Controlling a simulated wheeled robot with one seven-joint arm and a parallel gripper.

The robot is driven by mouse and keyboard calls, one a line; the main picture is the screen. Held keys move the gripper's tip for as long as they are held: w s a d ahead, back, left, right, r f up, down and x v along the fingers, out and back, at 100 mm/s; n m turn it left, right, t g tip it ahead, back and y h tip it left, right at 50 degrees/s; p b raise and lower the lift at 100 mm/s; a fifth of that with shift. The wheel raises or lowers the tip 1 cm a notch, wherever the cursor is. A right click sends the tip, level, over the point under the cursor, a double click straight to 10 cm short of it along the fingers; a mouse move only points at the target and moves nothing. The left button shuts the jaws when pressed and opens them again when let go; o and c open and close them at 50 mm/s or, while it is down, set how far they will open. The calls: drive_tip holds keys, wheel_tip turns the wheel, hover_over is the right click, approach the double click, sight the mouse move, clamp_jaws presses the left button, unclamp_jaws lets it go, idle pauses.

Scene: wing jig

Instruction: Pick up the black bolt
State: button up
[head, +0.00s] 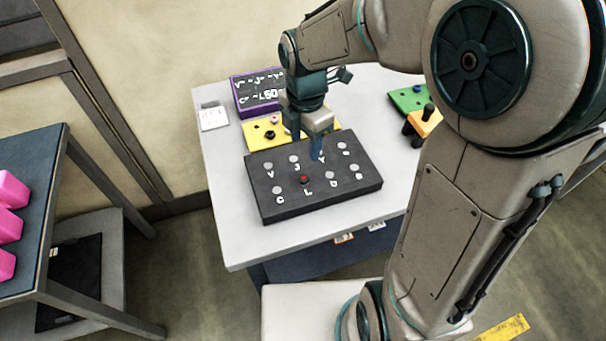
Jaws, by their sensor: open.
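A small dark round piece (270,134), possibly the black bolt, sits on the yellow board (252,140) on the white table. It is too small to tell its shape. My gripper (306,147) is open and points down near the back edge of the black lettered board (262,200), to the right of the dark piece. Nothing shows between its blue fingers. The gripper hides part of the yellow board and of the black board's back edge.
The black board carries grey round spots and one red piece (304,179). A purple lettered board (240,98) stands behind the yellow one. A green board (405,97) and an orange-and-black object (424,122) are at right. Pink blocks (10,222) lie on a left table.

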hover_over(304, 178)
wheel_tip(304, 178, down, 8)
drive_tip(key=shift+s+d+r, duration=0.1)
drive_tip(key=shift+s+r, duration=0.05)
drive_tip(key=shift+r, duration=0.05)
drive_tip(key=shift+w+f+p, duration=0.2)
drive_tip(key=shift+f+p, duration=0.25)
drive_tip(key=shift+f, duration=2.15)
drive_tip(key=c, duration=1.1)
